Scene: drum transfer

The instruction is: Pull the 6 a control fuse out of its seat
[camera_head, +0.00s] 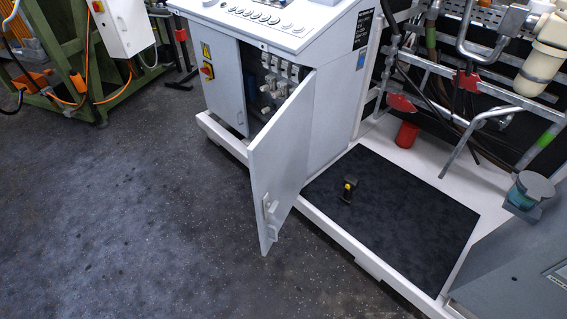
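The white control cabinet (225,85) stands at the top middle with its door (277,165) swung open toward me. In the opening, rows of small light grey electrical parts (270,85) show in the dark interior. They are too small to tell which is the 6 A control fuse or its seat. The open door hides the lower right of the interior. My gripper is not in view.
The door's free edge, with a handle (268,212), juts over the open dark floor (130,220). To the right, a black mat (400,220) bears a small black and yellow object (348,188). A red cylinder (407,135), pipes and a grey box (515,265) stand around it.

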